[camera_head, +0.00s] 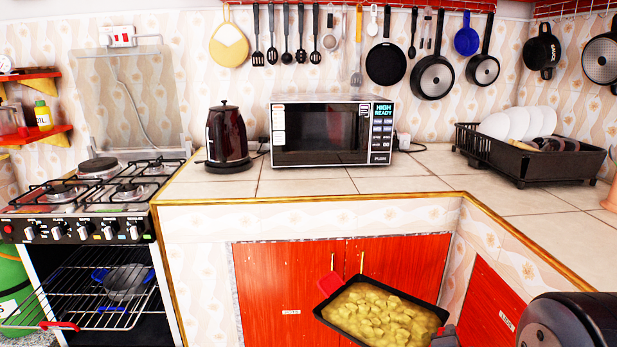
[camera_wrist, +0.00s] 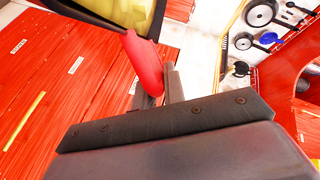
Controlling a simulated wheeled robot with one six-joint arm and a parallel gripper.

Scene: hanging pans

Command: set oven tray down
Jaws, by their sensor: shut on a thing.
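The oven tray (camera_head: 337,317) is a dark rectangular tray filled with yellow chunky food (camera_head: 380,310). It is held up in front of the red lower cupboard doors, below the counter top, and looks roughly level. A red grip (camera_head: 330,284) shows at its far left end. My gripper (camera_head: 446,338) is at its near right end, partly cut off by the frame's bottom. In the wrist view, my gripper (camera_wrist: 162,92) is shut on a red grip (camera_wrist: 143,62) of the tray, and part of the tray shows at the top.
The tiled counter (camera_head: 300,187) has clear space before the microwave (camera_head: 333,133) and kettle (camera_head: 228,135). A dish rack (camera_head: 528,152) stands right.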

